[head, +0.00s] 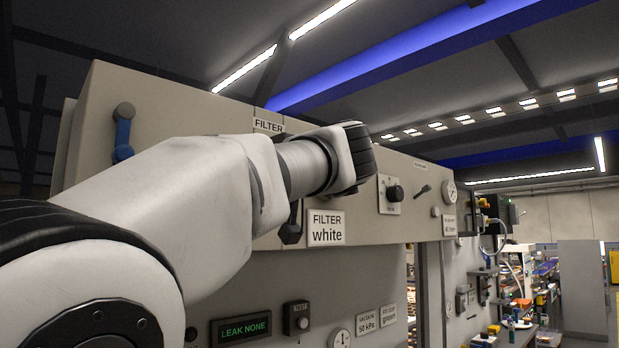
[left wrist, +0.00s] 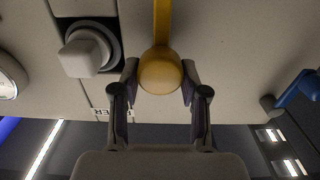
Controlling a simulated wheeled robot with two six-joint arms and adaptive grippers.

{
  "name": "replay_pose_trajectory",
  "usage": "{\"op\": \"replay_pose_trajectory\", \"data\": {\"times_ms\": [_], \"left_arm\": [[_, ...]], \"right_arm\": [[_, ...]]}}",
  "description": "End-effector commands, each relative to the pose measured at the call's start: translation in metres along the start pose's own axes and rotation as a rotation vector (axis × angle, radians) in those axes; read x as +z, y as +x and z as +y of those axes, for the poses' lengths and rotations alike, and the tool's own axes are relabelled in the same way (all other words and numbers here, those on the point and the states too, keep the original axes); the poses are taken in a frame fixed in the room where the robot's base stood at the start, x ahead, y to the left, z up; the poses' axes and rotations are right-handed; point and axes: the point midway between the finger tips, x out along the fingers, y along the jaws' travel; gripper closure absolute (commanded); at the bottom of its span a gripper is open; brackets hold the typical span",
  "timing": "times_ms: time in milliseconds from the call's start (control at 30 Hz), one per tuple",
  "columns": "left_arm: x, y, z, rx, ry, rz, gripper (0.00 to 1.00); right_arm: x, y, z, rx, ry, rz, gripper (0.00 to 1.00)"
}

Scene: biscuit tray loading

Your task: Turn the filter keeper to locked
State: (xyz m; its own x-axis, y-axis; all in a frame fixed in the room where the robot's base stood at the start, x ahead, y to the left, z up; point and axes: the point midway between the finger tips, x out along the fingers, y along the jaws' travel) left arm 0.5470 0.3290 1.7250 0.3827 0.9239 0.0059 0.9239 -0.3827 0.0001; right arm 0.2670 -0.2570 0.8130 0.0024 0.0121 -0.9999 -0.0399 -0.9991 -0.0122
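My left gripper, hidden behind my own wrist in the head view, shows in the left wrist view (left wrist: 160,88). Its two fingers sit close against both sides of the rounded end of a yellow handle (left wrist: 160,72) and appear shut on it. The handle's straight arm runs to the top edge of that upside-down view. The yellow handle is hidden by my arm in the head view. A FILTER label (head: 268,126) is on the panel's upper edge, and a "FILTER white" plate (head: 327,228) is below, with a dark lever (head: 291,225) beside it. My right gripper is not in view.
A blue handle (head: 123,135) is on the panel's left part. A pale block-shaped knob (left wrist: 84,54) is close beside the left gripper. A black dial (head: 395,194) and a gauge (head: 450,192) are farther right. A green "LEAK NONE" display (head: 241,329) is below.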

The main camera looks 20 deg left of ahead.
Motion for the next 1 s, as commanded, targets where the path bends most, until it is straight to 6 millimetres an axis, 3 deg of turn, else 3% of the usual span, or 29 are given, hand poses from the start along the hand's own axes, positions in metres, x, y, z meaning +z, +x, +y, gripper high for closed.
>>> {"op": "replay_pose_trajectory", "data": {"times_ms": [567, 1000], "left_arm": [[0.0002, 0.0016, -0.0003, 0.0, -0.082, -0.003, 0.9], [0.0008, 0.0018, -0.0009, -0.001, -0.431, -0.004, 0.9]], "right_arm": [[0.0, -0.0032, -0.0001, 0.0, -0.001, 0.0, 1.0], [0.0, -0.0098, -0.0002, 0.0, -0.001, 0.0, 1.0]]}}
